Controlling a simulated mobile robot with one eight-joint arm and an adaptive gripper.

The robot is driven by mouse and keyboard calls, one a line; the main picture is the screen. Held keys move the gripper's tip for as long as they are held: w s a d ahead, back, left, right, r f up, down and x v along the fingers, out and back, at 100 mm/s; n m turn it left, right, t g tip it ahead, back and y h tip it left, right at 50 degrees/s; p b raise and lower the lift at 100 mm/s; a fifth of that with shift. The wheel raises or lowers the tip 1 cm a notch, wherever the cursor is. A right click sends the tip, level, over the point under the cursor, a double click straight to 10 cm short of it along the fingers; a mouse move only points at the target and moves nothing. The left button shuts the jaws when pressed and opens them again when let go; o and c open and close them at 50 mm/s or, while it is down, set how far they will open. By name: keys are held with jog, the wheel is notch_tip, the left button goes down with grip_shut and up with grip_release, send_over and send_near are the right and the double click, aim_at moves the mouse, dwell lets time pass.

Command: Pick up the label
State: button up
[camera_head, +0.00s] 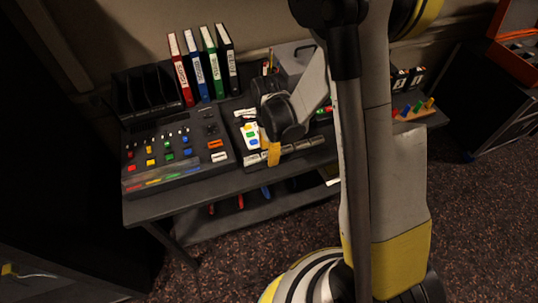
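I cannot tell for certain which thing is the label. A white card with blue, green and yellow marks (251,136) lies on the desk (180,205), right of the mixing console. A small white piece (333,182) shows by the desk's front edge, partly hidden by my arm. My gripper (272,154) reaches down over the desk, just right of the card, with a yellow part low at its end. Its fingers are too small and too covered to tell whether they are open, or whether they touch anything.
The console (175,155) with coloured buttons fills the desk's left. Red, blue, green and black binders (206,65) stand behind it beside a black rack (150,92). A grey box (294,58) is at the back. Coloured pegs (412,108) stand at right. My arm hides much of the desk's right.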

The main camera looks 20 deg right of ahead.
jog(key=c, duration=0.8)
